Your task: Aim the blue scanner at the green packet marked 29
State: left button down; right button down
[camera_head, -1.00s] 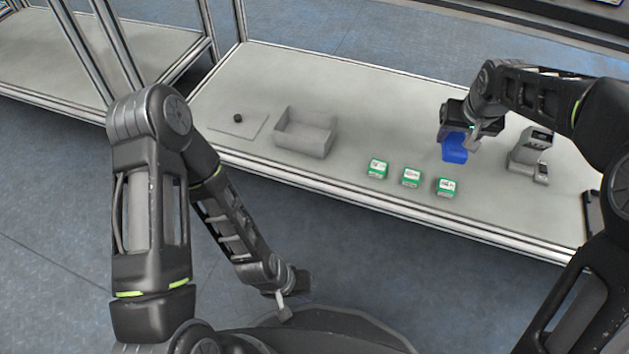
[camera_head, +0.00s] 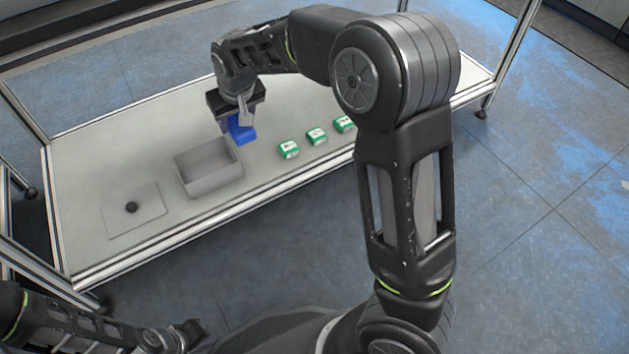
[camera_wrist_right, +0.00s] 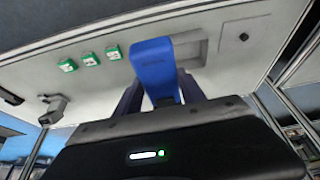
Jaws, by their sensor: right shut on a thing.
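The blue scanner (camera_head: 241,131) is held by my right gripper (camera_head: 238,108), just behind the grey box and to the left of the packets. In the right wrist view the scanner (camera_wrist_right: 155,66) sits between the fingers and points away from the camera. Three green packets with white labels stand in a row: a left one (camera_head: 289,149), a middle one (camera_head: 317,137) and a right one (camera_head: 343,125), partly hidden by my arm. Their numbers are too small to read. My left gripper (camera_head: 188,338) is low at the front, away from the table; its fingers are unclear.
An open grey box (camera_head: 207,181) stands left of the packets. Farther left lies a flat plate (camera_head: 148,213) with a black knob (camera_head: 131,207). A grey stand (camera_wrist_right: 53,107) shows in the right wrist view. The table (camera_head: 90,155) has free room behind the plate.

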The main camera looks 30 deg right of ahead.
dwell(0.3)
